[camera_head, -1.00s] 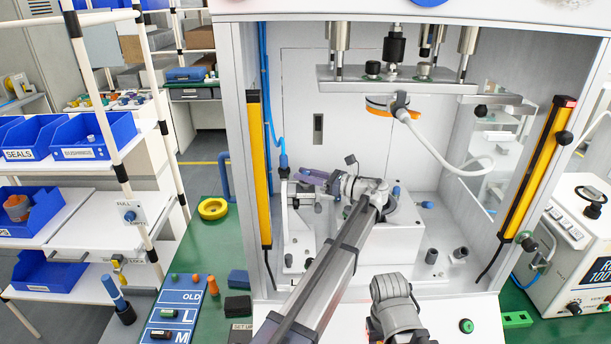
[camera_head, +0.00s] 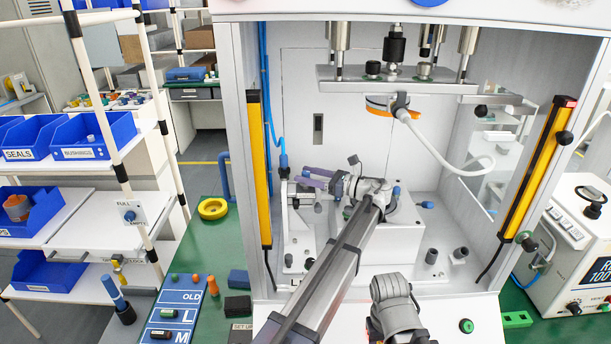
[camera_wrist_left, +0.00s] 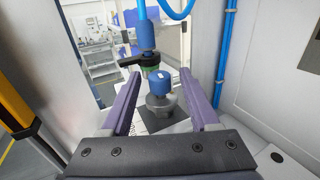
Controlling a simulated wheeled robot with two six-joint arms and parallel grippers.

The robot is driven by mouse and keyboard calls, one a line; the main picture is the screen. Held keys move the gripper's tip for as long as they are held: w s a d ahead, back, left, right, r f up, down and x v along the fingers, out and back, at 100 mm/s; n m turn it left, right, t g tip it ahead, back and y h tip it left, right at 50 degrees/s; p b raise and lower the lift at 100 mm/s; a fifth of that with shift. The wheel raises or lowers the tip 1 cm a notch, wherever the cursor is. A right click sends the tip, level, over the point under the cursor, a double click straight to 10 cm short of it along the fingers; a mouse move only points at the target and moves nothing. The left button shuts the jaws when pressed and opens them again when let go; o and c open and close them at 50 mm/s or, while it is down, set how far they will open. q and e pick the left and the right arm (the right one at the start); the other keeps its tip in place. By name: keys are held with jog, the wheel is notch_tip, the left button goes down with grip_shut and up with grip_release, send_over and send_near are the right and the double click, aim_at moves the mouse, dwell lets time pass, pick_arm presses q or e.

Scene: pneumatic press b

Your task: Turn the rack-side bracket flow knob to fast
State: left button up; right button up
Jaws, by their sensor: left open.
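The blue flow knob (camera_wrist_left: 160,82) has a white mark on top and sits on a grey round body in the left wrist view. It lies between and ahead of my left gripper's (camera_wrist_left: 160,92) open purple fingers, with no clear contact. In the head view my left gripper (camera_head: 308,176) reaches left inside the press, beside the rack-side bracket (camera_head: 294,222). My right gripper is not in view.
A blue fitting with a tube (camera_wrist_left: 147,38) and a black lever (camera_wrist_left: 140,60) stand just beyond the knob. A yellow light-curtain post (camera_head: 259,170) stands left of the bracket. The press plate (camera_head: 400,87) hangs above.

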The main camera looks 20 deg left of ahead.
pick_arm(q)
jog(key=s+d, duration=0.1)
jog(key=d, duration=0.6)
jog(key=shift+s+f, duration=0.1)
jog(key=shift+s, duration=0.05)
